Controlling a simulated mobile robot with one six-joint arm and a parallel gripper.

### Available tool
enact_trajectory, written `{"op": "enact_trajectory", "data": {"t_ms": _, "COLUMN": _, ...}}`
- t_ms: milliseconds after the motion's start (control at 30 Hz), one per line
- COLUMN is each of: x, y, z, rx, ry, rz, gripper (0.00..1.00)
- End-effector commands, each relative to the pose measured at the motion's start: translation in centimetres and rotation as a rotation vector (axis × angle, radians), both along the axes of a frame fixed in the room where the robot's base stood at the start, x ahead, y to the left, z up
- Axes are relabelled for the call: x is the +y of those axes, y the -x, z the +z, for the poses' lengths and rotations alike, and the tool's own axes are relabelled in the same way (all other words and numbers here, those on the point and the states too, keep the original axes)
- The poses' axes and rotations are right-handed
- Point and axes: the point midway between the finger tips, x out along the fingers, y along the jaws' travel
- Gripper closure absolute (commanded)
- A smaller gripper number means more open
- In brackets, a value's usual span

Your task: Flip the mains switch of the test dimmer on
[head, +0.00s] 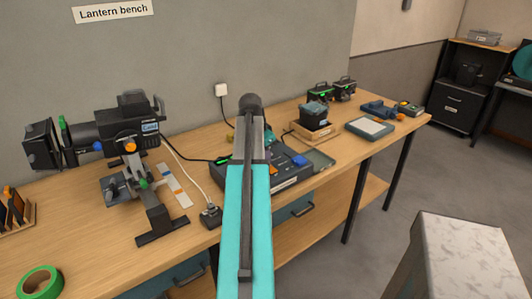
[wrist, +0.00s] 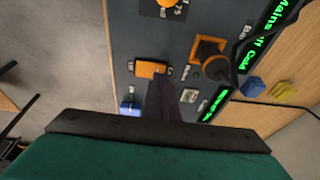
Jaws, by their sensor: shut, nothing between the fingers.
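The test dimmer (head: 283,178) is a dark blue-grey box on the bench, partly hidden behind my arm in the head view. In the wrist view its panel (wrist: 120,40) fills the middle. An orange rocker-like part (wrist: 151,69) and an orange lever-like part (wrist: 208,55) on a dark mount show there. I cannot tell for certain which is the mains switch. A green display (wrist: 262,38) appears to read "Mains", "off" and "Cold", partly covered by a dark cable. My gripper (wrist: 160,88) is shut and empty, its tip close to the orange rocker-like part; contact cannot be told.
An orange knob (wrist: 171,5) and a blue part (wrist: 129,107) are also on the panel. A stage lantern (head: 130,135) stands on the bench at left. A small dark box (head: 211,215) with a pale cable lies near the front edge. A grey-topped block (head: 470,250) stands at front right.

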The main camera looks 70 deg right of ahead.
Motion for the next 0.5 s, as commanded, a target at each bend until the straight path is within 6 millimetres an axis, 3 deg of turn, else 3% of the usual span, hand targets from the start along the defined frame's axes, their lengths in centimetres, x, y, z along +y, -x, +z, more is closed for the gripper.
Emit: {"op": "enact_trajectory", "data": {"t_ms": 500, "x": -0.01, "y": -0.14, "z": -0.60, "rx": 0.000, "ry": 0.000, "rz": 0.001, "gripper": 1.00}}
